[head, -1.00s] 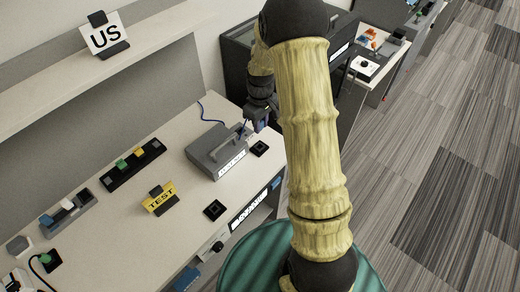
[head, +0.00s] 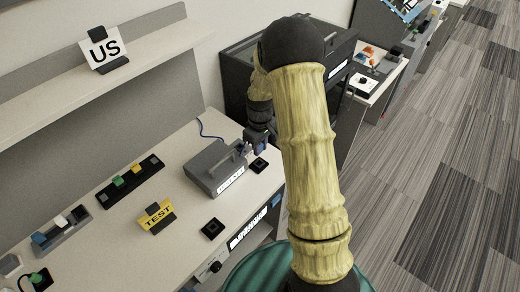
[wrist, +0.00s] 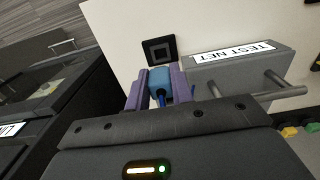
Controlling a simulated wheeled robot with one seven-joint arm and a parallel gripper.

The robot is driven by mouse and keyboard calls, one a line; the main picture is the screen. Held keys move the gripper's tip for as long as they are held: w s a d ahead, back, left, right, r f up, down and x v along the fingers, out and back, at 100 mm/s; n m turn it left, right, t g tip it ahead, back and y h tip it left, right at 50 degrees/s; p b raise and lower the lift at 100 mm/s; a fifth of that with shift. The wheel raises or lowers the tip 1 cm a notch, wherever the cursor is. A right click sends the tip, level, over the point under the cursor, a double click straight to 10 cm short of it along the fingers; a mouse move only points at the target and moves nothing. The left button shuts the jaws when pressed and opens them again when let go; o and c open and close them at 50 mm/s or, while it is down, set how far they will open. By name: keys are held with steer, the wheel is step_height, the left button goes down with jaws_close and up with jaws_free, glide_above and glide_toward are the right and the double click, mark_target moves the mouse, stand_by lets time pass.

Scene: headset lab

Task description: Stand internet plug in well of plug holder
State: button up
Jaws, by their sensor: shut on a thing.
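The internet plug is a small blue block (wrist: 160,82) with a blue cable, between the purple-grey fingers of my gripper (wrist: 160,74) in the wrist view. My gripper is shut on it. In the head view my gripper (head: 259,142) is low beside the grey TEST NET box (head: 213,170), partly hidden by my arm. A black square holder with a well (head: 259,165) lies on the table just in front of the gripper. It also shows beyond the plug in the wrist view (wrist: 159,48), with its well empty. The plug is apart from it.
The TEST NET box, with its bar handle (wrist: 260,90), stands close beside the gripper. A second black square holder (head: 213,228) lies near the table's front edge. A yellow TEST sign (head: 157,216) and a black switch strip (head: 130,181) stand farther left. A dark cabinet (head: 240,75) is behind.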

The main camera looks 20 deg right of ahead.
steer(key=b, duration=0.2)
glide_above(260, 165)
steer(key=shift+f, duration=2.25)
steer(key=shift+s+f+b, duration=0.1)
steer(key=shift+f+b, duration=0.25)
steer(key=shift+f, duration=0.7)
stand_by(0.5)
steer(key=o, duration=1)
steer(key=shift+o, duration=0.2)
steer(key=shift+r, duration=0.2)
step_height(260, 165, up, 17)
steer(key=shift+r, duration=0.1)
